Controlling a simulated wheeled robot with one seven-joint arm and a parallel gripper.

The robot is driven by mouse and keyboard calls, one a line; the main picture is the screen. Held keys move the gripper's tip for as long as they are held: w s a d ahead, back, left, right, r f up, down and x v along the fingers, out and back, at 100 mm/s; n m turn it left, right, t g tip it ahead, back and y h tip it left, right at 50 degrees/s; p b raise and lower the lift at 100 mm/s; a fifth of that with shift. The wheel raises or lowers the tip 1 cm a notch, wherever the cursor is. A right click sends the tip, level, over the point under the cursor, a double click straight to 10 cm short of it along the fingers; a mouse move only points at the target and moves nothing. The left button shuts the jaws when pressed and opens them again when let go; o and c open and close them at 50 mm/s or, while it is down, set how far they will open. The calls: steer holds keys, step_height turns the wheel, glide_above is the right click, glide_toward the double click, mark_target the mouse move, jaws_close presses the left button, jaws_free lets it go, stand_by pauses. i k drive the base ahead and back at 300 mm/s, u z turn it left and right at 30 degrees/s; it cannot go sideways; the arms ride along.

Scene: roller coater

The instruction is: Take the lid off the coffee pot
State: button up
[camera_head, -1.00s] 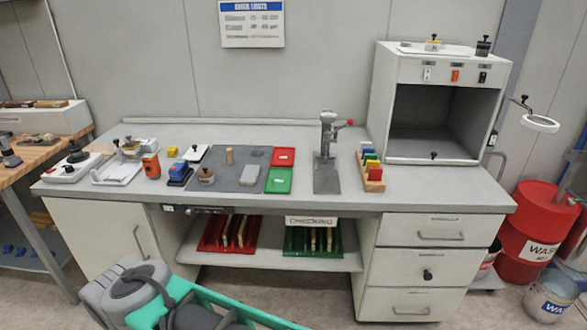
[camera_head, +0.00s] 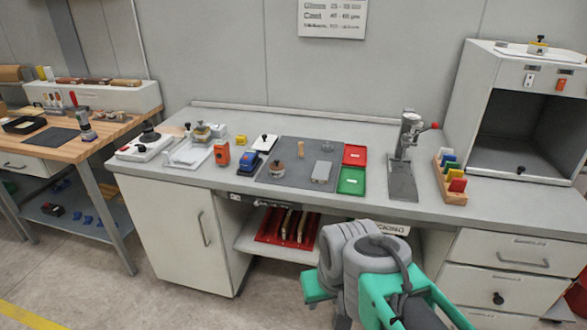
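I cannot make out a clear coffee pot on the grey workbench (camera_head: 225,120). A small round brown jar with a dark knob on top (camera_head: 276,168) stands upright on the dark grey mat (camera_head: 298,180). A pale container with a yellowish top and dark knob (camera_head: 202,132) stands at the left of the bench. Further left, a white device with a round black knobbed part (camera_head: 149,135) is too small to tell apart. My arm's grey and teal links show at the bottom, short of the bench. My gripper is not in view.
A grey press (camera_head: 405,160), a rack of coloured pieces (camera_head: 452,180) and an open-fronted cabinet (camera_head: 485,115) stand right. A wooden table (camera_head: 100,138) is left. The floor at left is clear.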

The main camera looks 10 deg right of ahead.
mark_target(276, 165)
steer(key=z, duration=0.25)
steer(key=i, duration=1.75)
steer(key=u, duration=3.15)
